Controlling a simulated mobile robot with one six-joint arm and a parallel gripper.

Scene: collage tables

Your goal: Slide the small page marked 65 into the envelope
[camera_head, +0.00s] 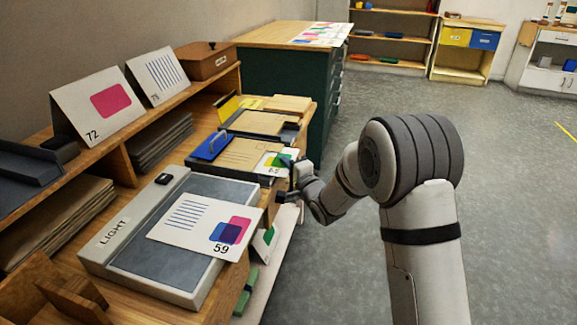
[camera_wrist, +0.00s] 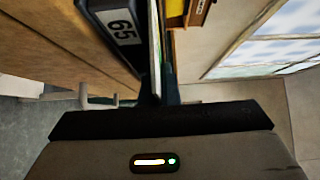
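My gripper (camera_head: 290,178) is at the page's right edge. In the wrist view my gripper (camera_wrist: 159,92) has its fingers close together on the page (camera_wrist: 155,45), seen nearly edge-on. A white label reading 65 (camera_wrist: 122,27) shows beside it on a dark surface. The envelope's opening is hidden.
The light box (camera_head: 165,240), with a page marked 59 (camera_head: 205,230) on it, stands nearer on the bench. Cards 72 (camera_head: 98,105) and 75 stand on the shelf. Open floor (camera_head: 340,260) lies to the right.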

